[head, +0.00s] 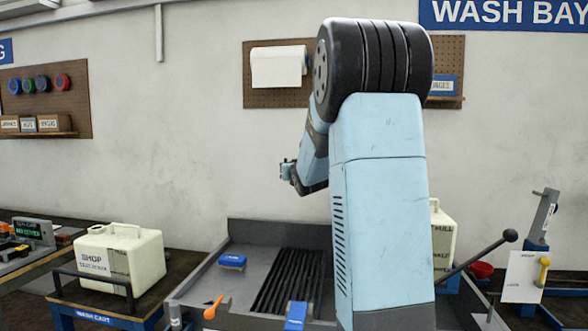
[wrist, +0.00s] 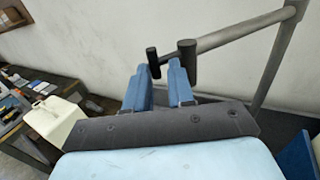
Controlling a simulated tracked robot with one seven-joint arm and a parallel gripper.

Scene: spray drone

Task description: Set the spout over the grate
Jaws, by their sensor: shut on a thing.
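The spout (wrist: 235,32) is a grey pipe on a grey upright post in the wrist view. Its near end has dark pieces, including a short black handle (wrist: 153,60). My gripper (wrist: 162,70) has blue fingers closed at this end, shut on the handle; the exact contact is partly hidden. In the head view my gripper (head: 288,170) is small, left of my arm and high above the wash basin. The grate (head: 287,282) is a set of dark slats in the basin's floor, its right side hidden by my arm. I cannot make out the spout in the head view.
The grey basin (head: 262,232) holds a blue brush (head: 232,262) left of the grate. Another blue object (head: 296,315) and an orange-tipped tool (head: 212,307) lie near the front. A cream jug (head: 120,255) stands left. A black-knobbed lever (head: 508,236) rises at right.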

